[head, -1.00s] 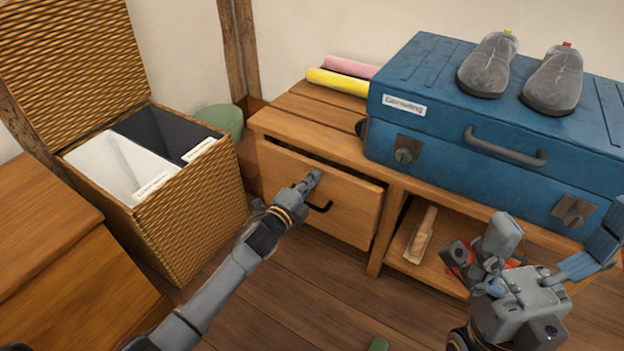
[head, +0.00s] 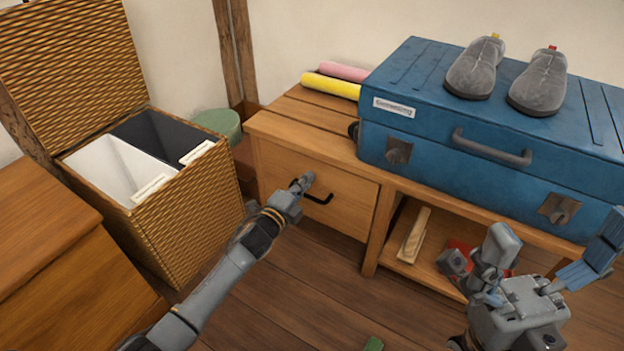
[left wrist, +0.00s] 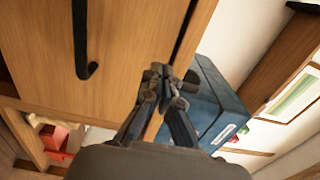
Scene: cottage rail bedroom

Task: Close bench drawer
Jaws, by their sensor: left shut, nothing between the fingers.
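The wooden bench drawer (head: 325,213) sits in the left part of the bench (head: 283,128). Its front looks flush with the bench frame in the head view, with no open top showing. A black bar handle (head: 320,199) is on its front and shows in the left wrist view (left wrist: 81,45). My left gripper (head: 306,181) is shut and empty, its fingertips at the drawer front beside the handle's left end, seemingly touching the wood. In the left wrist view the fingertips (left wrist: 166,72) lie near the drawer front's edge. My right gripper (head: 550,250) is open and empty, in front of the bench's right side.
A blue suitcase (head: 480,143) with grey slippers (head: 538,83) on it lies on the bench, beside yellow (head: 330,86) and pink rolls. An open shelf with a wooden item (head: 413,236) is right of the drawer. A wicker hamper (head: 190,215) stands close on the left.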

